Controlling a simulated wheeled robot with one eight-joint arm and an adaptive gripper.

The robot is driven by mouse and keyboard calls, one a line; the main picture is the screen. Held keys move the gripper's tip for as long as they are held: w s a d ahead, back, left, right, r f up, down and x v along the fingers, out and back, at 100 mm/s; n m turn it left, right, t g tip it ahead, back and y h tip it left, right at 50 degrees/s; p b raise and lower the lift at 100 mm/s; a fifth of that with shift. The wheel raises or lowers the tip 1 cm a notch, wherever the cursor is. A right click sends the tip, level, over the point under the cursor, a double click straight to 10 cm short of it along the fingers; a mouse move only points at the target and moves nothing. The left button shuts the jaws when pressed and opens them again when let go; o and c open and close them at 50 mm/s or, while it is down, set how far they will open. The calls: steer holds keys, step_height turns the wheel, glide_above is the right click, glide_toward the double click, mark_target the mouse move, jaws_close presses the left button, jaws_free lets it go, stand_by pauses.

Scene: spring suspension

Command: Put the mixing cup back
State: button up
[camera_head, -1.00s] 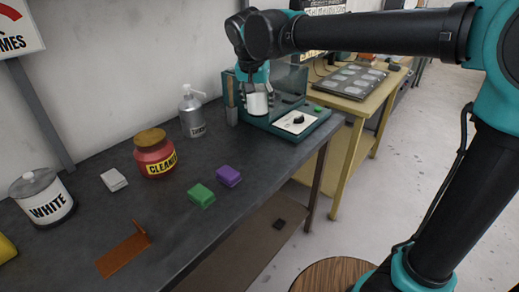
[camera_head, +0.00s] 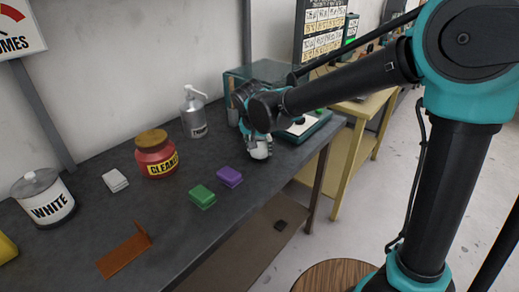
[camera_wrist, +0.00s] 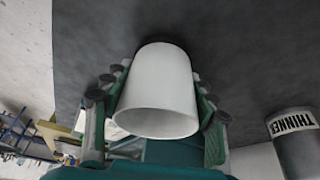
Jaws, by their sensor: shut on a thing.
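The mixing cup is white and plain; in the wrist view the cup (camera_wrist: 155,88) sits between the two fingers of my gripper (camera_wrist: 157,95), with its open rim toward the camera. My gripper (camera_head: 260,148) is shut on it. In the head view the lower part of the cup (camera_head: 260,153) shows under my gripper, above the dark bench near its right front edge. Whether it touches the bench I cannot tell. The teal mixing machine (camera_head: 312,125) with a clear cover stands just behind, partly hidden by my arm.
On the dark bench (camera_head: 100,225) stand a thinner bottle (camera_head: 193,118), a red cleaner jar (camera_head: 156,160), a white tin (camera_head: 45,205), a white block (camera_head: 115,181), green (camera_head: 202,197) and purple (camera_head: 229,176) blocks, and an orange bracket (camera_head: 124,257). Bare bench lies between the blocks and my gripper.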

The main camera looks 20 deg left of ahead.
steer(key=shift+f, duration=0.35)
steer(key=o, duration=1.5)
steer(key=shift+f, duration=0.1)
steer(key=shift+c, duration=0.2)
